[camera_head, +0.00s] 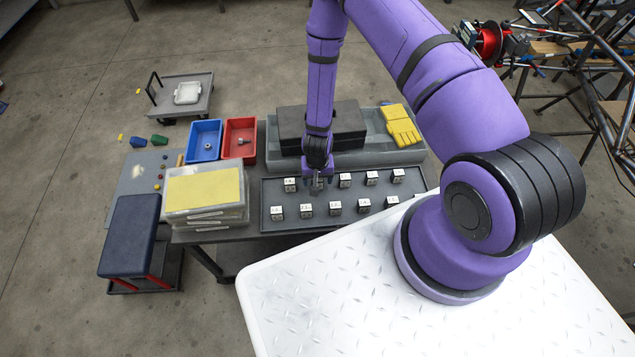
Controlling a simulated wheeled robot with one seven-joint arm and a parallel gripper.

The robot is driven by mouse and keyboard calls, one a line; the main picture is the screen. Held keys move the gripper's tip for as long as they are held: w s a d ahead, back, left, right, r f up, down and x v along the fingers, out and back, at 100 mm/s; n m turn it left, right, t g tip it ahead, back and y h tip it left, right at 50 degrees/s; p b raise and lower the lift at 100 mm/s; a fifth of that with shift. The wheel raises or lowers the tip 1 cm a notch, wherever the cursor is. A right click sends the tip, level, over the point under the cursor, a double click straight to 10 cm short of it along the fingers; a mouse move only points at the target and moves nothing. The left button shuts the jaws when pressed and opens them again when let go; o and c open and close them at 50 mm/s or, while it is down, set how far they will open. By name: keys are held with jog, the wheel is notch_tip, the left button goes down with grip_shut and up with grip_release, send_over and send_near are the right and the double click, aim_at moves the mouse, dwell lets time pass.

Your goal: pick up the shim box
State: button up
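The front row includes a box (306,211) and a box (335,208). My gripper (317,186) points down at the back row, in the gap between those two back boxes. Its fingers are small and dark, and whatever is between or beneath them is hidden.
Left are a blue bin (204,141), a red bin (239,136) and stacked clear cases (204,191) with a yellow top. A padded stool (130,235) stands front left.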

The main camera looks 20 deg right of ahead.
jog(key=shift+f, duration=1.15)
jog(key=shift+c, duration=0.4)
jog(key=c, duration=0.9)
jog(key=shift+c, duration=0.2)
jog(key=shift+r, duration=0.15)
